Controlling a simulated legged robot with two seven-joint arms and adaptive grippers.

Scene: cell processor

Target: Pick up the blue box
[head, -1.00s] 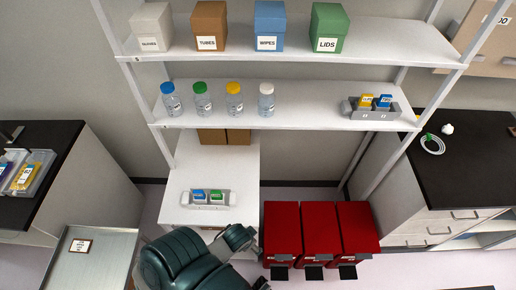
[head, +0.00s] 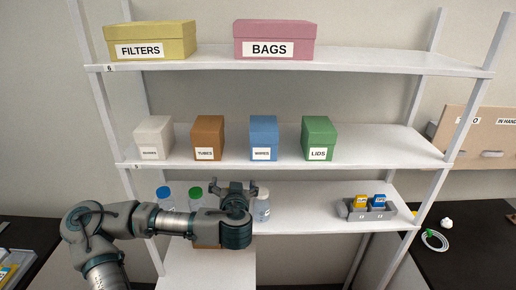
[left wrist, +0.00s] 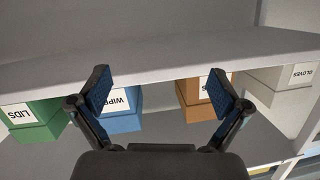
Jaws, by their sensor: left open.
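The blue box (head: 263,138), labelled WIPES, stands on the middle shelf between the brown TUBES box and the green LIDS box. It also shows in the left wrist view (left wrist: 122,112), upside down and partly behind a finger. My left gripper (head: 232,186) is open and empty, in front of the shelf below the blue box and a little to its left. In the left wrist view its two fingers (left wrist: 160,92) are spread wide, with a shelf edge ahead. My right gripper is not in view.
The brown box (head: 209,138) and green box (head: 319,138) stand close on either side, with a white box (head: 153,138) further left. Bottles (head: 196,197) stand on the lower shelf behind my arm. The middle shelf (head: 385,143) is free at right.

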